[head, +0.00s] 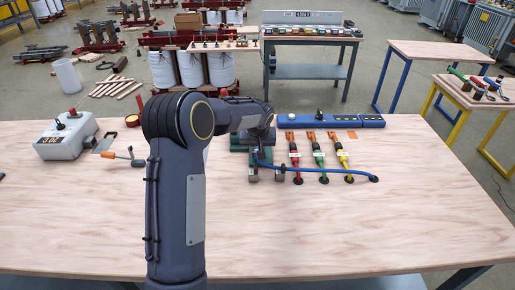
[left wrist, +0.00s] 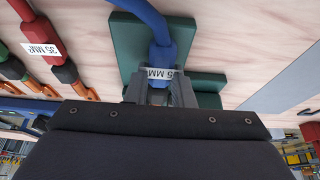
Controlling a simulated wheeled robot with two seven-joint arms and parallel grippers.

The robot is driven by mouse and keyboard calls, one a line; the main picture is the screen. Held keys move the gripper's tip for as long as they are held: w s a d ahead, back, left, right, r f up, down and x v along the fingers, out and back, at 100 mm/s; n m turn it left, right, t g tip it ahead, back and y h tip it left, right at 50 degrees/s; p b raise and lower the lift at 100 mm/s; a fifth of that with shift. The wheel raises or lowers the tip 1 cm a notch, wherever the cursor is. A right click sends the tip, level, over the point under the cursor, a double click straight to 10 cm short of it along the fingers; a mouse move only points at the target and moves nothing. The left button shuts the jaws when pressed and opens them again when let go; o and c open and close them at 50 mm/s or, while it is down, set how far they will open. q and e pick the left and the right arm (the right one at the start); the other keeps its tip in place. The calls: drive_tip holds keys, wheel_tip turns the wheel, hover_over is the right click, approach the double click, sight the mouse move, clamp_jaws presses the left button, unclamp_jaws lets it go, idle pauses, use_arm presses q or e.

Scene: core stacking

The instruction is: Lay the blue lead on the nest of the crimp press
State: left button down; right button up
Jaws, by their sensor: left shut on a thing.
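The blue lead (head: 325,171) runs from the crimp press to a black end on the table at the right. My left gripper (left wrist: 163,92) is shut on the lead's labelled collar. In the left wrist view, the blue lead (left wrist: 162,40) is above or on the green body (left wrist: 190,32) of the press; I cannot tell whether it touches. In the head view, the green crimp press (head: 238,141) stands mid-table, partly hidden by my left arm. The lead's tip and the nest are hidden by the gripper. My right gripper is not in view.
Red (head: 294,156), green (head: 318,157) and yellow (head: 342,157) leads lie right of the press. A blue rail (head: 340,121) is behind them. A grey control box (head: 67,136) and an orange-handled tool (head: 125,157) are at the left. The front table is clear.

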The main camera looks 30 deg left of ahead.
use_arm(q)
drive_tip(key=shift+f, duration=0.3)
drive_tip(key=c, duration=1.2)
unclamp_jaws()
drive_tip(key=shift+r, duration=0.1)
drive_tip(key=shift+o, duration=0.2)
drive_tip(key=shift+r, duration=0.1)
drive_tip(key=b+v, duration=0.1)
drive_tip(key=v, duration=0.6)
drive_tip(key=shift+s+d+r, duration=0.1)
drive_tip(key=shift+r, duration=0.15)
